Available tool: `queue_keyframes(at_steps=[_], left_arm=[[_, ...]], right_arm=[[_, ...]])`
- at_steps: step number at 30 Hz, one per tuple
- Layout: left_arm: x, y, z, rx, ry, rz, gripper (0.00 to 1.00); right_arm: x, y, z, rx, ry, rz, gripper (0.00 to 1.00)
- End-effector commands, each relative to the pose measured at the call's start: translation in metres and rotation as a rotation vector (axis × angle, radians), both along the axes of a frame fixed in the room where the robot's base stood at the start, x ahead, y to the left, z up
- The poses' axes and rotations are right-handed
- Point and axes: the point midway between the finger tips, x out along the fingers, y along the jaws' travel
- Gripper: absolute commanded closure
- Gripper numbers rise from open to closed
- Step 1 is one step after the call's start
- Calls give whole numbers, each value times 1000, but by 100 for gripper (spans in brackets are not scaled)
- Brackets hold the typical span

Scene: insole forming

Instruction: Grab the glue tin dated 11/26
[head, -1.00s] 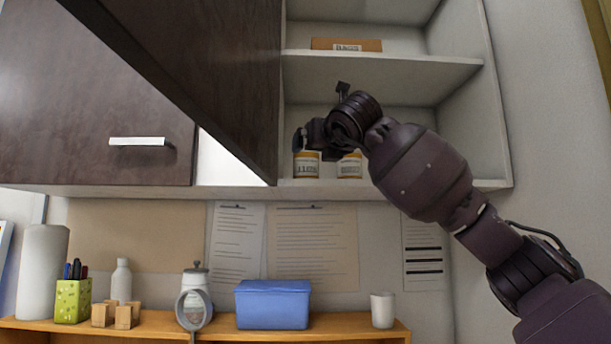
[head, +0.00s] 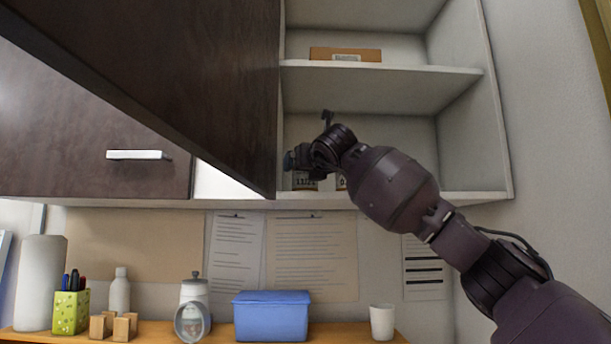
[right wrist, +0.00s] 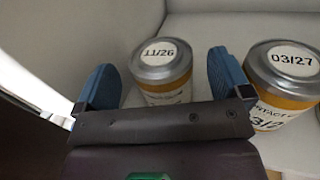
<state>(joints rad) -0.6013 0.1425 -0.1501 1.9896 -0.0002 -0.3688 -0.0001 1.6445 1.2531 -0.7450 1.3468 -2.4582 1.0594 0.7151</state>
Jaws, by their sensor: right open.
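The glue tin dated 11/26 (right wrist: 162,72) stands upright on the cabinet shelf, with an orange band and a white dated lid. In the right wrist view my right gripper (right wrist: 163,82) is open, with one blue finger on each side of this tin. A second tin, marked 03/27 (right wrist: 285,80), stands to the right, just outside the right finger. In the head view my right gripper (head: 291,161) is inside the cabinet's lower compartment and covers the upper part of the tins. My left gripper is not in view.
The open dark cabinet door (head: 200,80) hangs close to the left of my right gripper. An orange box (head: 345,54) lies on the upper shelf. Below, the wooden ledge (head: 150,330) holds a blue box (head: 271,316) and a white cup (head: 382,322).

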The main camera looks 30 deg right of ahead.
Motion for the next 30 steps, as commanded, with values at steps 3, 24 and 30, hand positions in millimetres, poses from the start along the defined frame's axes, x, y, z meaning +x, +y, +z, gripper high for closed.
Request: queue_keyframes(at_steps=[3,24,30], left_arm=[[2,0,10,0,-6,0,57],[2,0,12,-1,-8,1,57],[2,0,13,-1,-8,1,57]], right_arm=[[14,-4,3,1,0,1,4],[25,-7,0,0,0,0,48],[24,-7,1,0,-1,0,64]])
